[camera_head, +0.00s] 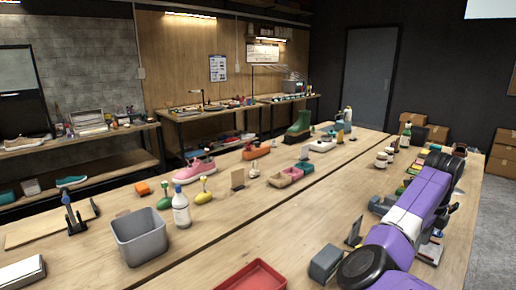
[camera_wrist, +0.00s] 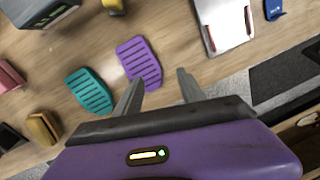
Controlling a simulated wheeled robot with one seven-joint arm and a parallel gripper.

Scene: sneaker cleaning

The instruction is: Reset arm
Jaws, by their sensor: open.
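My gripper (camera_wrist: 158,92) is open in the wrist view, with its two grey fingers apart and nothing between them. It hangs above the wooden table near its edge. A purple ribbed pad (camera_wrist: 138,60) lies just beyond the left fingertip, and a teal ribbed pad (camera_wrist: 88,90) lies to its left. I cannot tell how high the fingers are above the table. In the head view my purple arm reaches along the right side of the table, and the fingers are hidden or too small to make out.
The table (camera_head: 200,262) holds a grey bin (camera_head: 140,236), a white bottle (camera_head: 181,208), a pink sneaker (camera_head: 194,168), a red tray (camera_head: 252,277) and a dark grey block (camera_head: 325,263). A silver-white plate (camera_wrist: 222,22) lies right of the pads. Cardboard boxes (camera_head: 410,119) stand behind the table.

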